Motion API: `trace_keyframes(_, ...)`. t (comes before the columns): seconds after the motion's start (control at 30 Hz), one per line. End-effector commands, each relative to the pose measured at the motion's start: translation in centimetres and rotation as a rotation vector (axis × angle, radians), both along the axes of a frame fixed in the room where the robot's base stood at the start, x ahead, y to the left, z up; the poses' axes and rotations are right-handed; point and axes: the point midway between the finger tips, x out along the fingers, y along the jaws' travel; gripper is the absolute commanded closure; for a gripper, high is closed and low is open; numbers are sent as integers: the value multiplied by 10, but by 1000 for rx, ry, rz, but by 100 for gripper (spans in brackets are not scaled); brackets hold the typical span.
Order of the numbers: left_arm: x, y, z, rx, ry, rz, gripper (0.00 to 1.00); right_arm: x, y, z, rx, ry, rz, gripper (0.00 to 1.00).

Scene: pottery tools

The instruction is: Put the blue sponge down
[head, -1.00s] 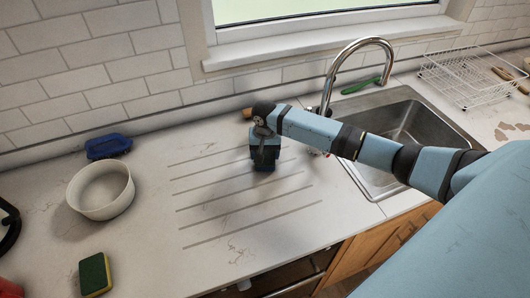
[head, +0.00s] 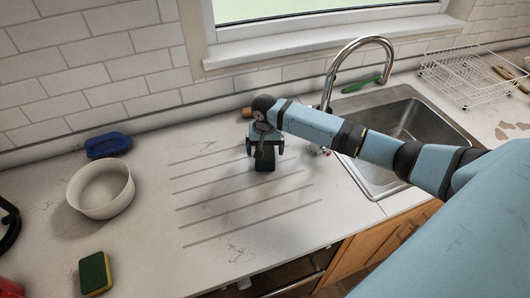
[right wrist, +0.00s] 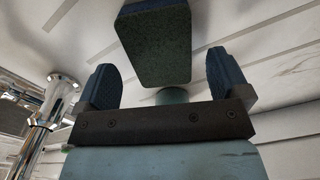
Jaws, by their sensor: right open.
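The sponge (head: 265,162) looks dark with a green-blue tint and lies on the grooved draining area of the counter, left of the sink. My right gripper (head: 265,147) is just over it, pointing down, with its jaws spread. In the right wrist view the sponge (right wrist: 155,45) shows between the two blue finger pads of the gripper (right wrist: 160,82), with a gap on each side. The sponge's underside is hidden. My left gripper is in neither view.
A white bowl (head: 101,207), a blue brush (head: 108,145) and a yellow-green sponge (head: 95,272) are on the left. The sink (head: 408,122) with its tap (head: 329,88) and a wire dish rack (head: 463,77) are on the right. The grooved counter (head: 225,220) in front is clear.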

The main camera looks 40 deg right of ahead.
Motion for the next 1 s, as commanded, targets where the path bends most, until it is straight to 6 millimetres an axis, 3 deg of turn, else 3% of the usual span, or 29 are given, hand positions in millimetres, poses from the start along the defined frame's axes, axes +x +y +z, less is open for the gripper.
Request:
trace_keyframes(0.2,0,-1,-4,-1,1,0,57,1,0,49,1,-6,2,6)
trace_keyframes(0.43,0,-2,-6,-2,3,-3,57,1,0,89,1,-3,1,6)
trace_keyframes(0.63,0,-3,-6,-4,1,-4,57,0,0,102,1,-1,1,6)
trace_keyframes(1.0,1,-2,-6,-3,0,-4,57,0,0,103,1,-1,1,6)
